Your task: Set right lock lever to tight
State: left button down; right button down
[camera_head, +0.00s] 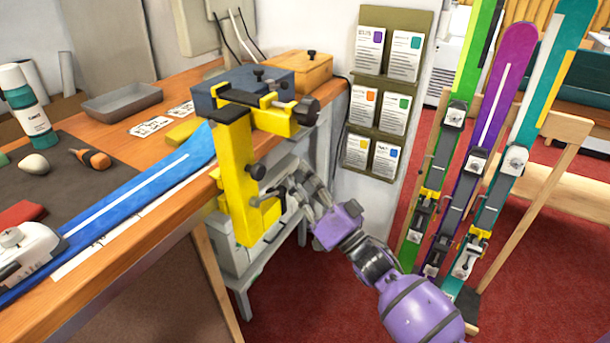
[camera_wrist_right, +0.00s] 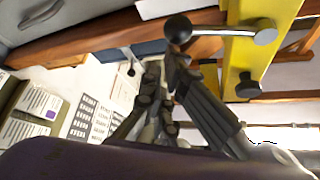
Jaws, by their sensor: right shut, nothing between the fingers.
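A yellow clamp (camera_head: 233,165) is fixed at the right edge of the bench and reaches down below the top. A lever with a dark ball end (camera_wrist_right: 178,29) and a grey metal hub (camera_wrist_right: 265,33) crosses its yellow body in the right wrist view. A dark knob (camera_head: 257,172) sits on the clamp's upright; a similar knob (camera_wrist_right: 248,86) shows in the wrist view. My right gripper (camera_head: 294,188) is shut and empty, just right of the clamp's lower part, its fingertips close to the lever. Whether they touch it is unclear. My left gripper is out of view.
A blue ski (camera_head: 150,190) lies along the bench (camera_head: 135,124) left of the clamp. A wooden box (camera_head: 300,70) stands behind it. A card board (camera_head: 393,85) hangs behind my right gripper. Upright skis (camera_head: 485,120) stand in a rack to the right.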

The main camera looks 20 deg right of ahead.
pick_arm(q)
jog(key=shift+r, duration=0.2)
pick_arm(e)
jog(key=shift+f+m, duration=0.1)
jog(key=shift+m, duration=0.2)
